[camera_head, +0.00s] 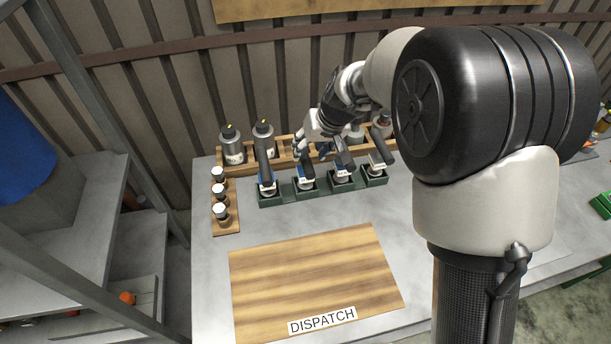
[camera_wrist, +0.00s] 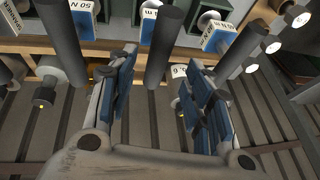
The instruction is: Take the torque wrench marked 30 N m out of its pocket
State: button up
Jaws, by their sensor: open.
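Several torque wrenches with dark cylindrical handles and white-and-blue labels stand in a row of green pockets (camera_head: 323,194) on the bench. No label is legible in the head view, and I cannot pick out the 30 N m mark. My gripper (camera_head: 313,151) is open above the middle of the row. In the wrist view a dark handle (camera_wrist: 167,45) shows between its blue-padded fingers (camera_wrist: 163,98), apparently not gripped.
The wooden DISPATCH board (camera_head: 315,275) in front is empty. Neighbouring handles stand close to my fingers.

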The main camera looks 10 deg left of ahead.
aim_at(307, 157)
jog(key=shift+w+a+f, duration=0.15)
jog(key=shift+w+f, duration=0.05)
jog(key=shift+f, duration=0.3)
jog(key=b+x, duration=0.2)
jog(key=x, duration=0.3)
jog(key=shift+s+f, duration=0.2)
jog(key=shift+r, duration=0.1)
grip_shut()
